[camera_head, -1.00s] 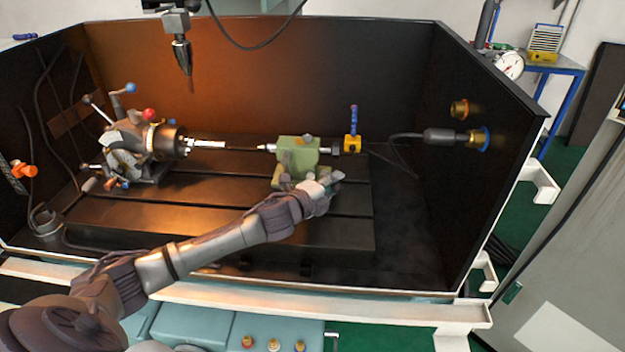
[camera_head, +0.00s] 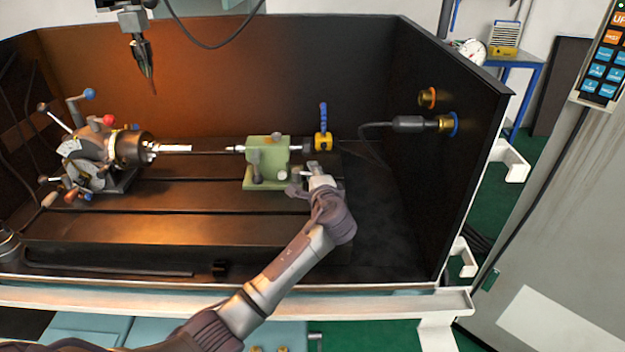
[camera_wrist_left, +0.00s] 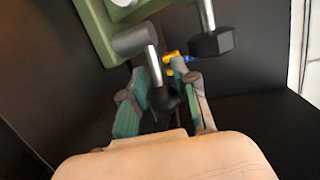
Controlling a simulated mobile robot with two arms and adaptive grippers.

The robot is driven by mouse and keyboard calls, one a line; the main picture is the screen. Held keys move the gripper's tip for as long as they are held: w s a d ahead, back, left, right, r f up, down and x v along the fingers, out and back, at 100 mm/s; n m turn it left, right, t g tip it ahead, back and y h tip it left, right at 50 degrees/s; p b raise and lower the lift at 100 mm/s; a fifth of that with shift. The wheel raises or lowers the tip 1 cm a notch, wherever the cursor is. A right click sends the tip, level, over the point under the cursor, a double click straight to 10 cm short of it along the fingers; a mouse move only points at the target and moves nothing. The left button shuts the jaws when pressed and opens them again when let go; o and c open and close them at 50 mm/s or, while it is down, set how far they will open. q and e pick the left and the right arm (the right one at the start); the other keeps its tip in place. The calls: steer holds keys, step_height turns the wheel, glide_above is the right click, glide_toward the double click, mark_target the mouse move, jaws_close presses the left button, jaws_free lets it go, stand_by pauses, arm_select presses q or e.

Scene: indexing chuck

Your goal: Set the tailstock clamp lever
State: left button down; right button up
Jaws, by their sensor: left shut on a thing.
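The green tailstock (camera_head: 268,160) stands on the dark slotted bed, right of the chuck. In the left wrist view its green body (camera_wrist_left: 92,25) fills the upper left. A lever with a grey hub and a dark ball knob (camera_wrist_left: 163,98) comes off it. My left gripper (camera_head: 312,170) is at the tailstock's right side. In the left wrist view its teal-padded fingers (camera_wrist_left: 165,108) are shut around the lever's knob end. A second rod with a black knob (camera_wrist_left: 211,43) is beside it, apart from the fingers. My right gripper is not in view.
The indexing head with its chuck (camera_head: 130,148) is at the left of the bed. A yellow block with a blue handle (camera_head: 323,140) is just behind my gripper. A nozzle (camera_head: 144,62) hangs above. Dark enclosure walls (camera_head: 440,150) bound the right; the right bed end is clear.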

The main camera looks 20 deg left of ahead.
arm_select(q)
steer(key=shift+w+n+g+y, duration=0.1)
steer(key=shift+n+g+y, duration=0.2)
steer(key=c, duration=0.9)
jaws_free()
steer(key=v, duration=1.2)
